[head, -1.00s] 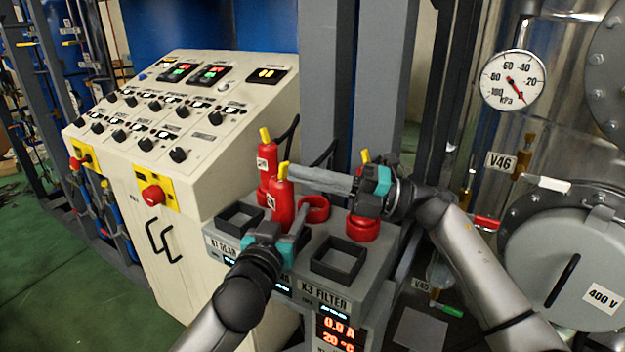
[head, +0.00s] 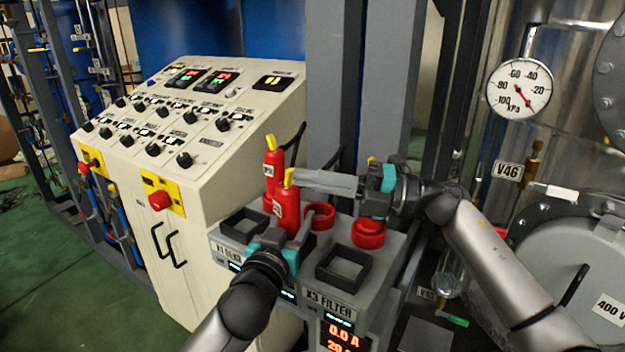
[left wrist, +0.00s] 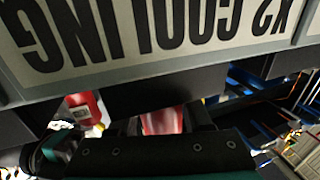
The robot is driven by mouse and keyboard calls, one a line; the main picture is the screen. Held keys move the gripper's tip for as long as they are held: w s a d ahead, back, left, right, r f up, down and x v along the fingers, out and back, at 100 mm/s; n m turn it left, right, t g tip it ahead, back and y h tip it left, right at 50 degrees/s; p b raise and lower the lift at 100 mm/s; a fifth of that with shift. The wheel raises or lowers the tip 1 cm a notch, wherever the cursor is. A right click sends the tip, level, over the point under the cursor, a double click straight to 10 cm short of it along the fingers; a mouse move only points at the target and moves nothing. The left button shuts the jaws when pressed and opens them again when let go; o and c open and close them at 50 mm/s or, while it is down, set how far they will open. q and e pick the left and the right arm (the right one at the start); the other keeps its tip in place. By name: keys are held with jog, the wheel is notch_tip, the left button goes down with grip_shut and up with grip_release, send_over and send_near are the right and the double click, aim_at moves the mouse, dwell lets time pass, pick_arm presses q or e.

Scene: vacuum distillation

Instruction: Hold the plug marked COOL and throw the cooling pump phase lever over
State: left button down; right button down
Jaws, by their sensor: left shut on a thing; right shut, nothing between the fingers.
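Two red plugs with yellow tops stand close together, a rear one (head: 271,168) and a front one (head: 286,207). My left gripper (head: 298,232) is at the front plug and is shut on a red plug; in the left wrist view red (left wrist: 162,121) shows between its fingers, below the upside-down X2 COOLING label (left wrist: 160,35). My right gripper (head: 300,181) is shut and empty, its fingers pointing left with the tips at the front plug's yellow top. I cannot tell if they touch. Plug markings are too small to read, and I cannot make out a separate phase lever.
The grey unit has square black frames (head: 343,268) and an open red ring (head: 321,214). Another red ring (head: 368,233) sits below my right gripper. A cream control panel (head: 185,135) stands left; a steel vessel with a gauge (head: 519,86) stands right.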

jog(key=shift+w+a+r+m+h, duration=0.35)
jog(key=shift+w+r+m+h, duration=0.25)
jog(key=shift+w+r+m, duration=0.15)
jog(key=shift+s, duration=0.15)
jog(key=s+d+r, duration=0.2)
jog(key=s+d, duration=0.3)
jog(key=d, duration=0.6)
jog(key=shift+s+d+r, duration=0.15)
jog(key=shift+s+d, duration=0.05)
jog(key=shift+d, duration=0.15)
pick_arm(q)
jog(key=shift+c, duration=1.3)
grip_release()
